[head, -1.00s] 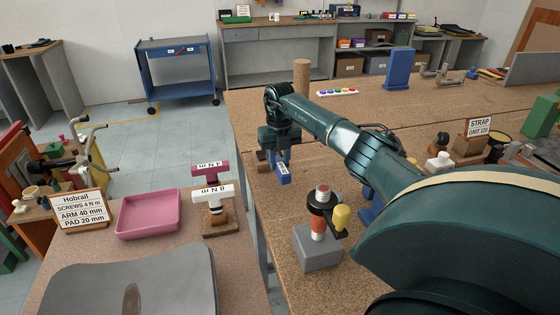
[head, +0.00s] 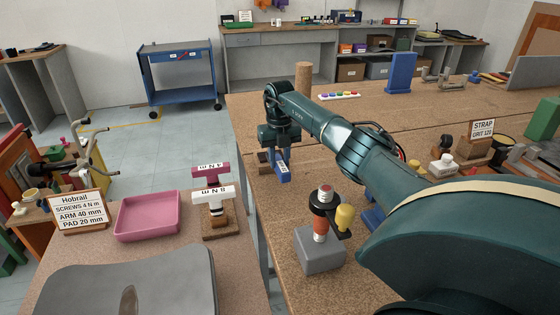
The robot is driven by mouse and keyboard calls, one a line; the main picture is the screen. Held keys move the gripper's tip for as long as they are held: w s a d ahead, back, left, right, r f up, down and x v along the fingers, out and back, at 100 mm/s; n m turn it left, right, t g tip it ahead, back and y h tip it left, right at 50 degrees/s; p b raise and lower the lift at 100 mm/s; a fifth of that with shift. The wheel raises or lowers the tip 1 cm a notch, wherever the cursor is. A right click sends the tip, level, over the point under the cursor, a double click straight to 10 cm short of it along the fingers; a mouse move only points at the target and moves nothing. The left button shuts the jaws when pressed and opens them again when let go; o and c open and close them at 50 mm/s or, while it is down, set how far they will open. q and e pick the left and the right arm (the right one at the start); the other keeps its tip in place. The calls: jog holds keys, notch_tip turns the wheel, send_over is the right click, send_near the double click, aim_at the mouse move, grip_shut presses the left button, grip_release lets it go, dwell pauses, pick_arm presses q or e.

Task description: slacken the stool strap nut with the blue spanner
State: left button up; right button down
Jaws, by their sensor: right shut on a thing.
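My right gripper (head: 280,146) points down over the left part of the large wooden bench, low above its top. Its fingers are small and partly hidden by the wrist. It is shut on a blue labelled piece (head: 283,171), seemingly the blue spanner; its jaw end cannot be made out. I cannot tell whether the blue piece touches the bench. A grey moulded seat (head: 185,275) lies on the near left bench; I cannot tell whether it belongs to the stool. No strap nut can be made out. My left gripper is not in view.
A grey block with a red-topped post and yellow knob (head: 320,248) stands near my right arm. A pink tray (head: 147,216) and T-handles marked 4 N m (head: 211,171) and 8 N m (head: 212,193) are left. A wooden post (head: 303,78) stands behind the gripper.

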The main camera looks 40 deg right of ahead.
jog(key=shift+w, duration=0.15)
dwell(0.3)
jog(key=shift+w+d+f+b, duration=0.2)
jog(key=shift+w+b, duration=0.15)
jog(key=shift+b, duration=0.5)
jog(key=shift+w+d+f+b, duration=0.1)
jog(key=shift+w+d+b, duration=0.2)
jog(key=shift+b, duration=0.5)
jog(key=shift+w+b, duration=0.25)
jog(key=shift+b, duration=0.25)
jog(key=shift+w+r, duration=0.1)
jog(key=shift+r, duration=0.05)
jog(key=shift+r, duration=0.15)
jog(key=shift+r+p, duration=0.15)
jog(key=shift+p, duration=0.25)
dwell(0.4)
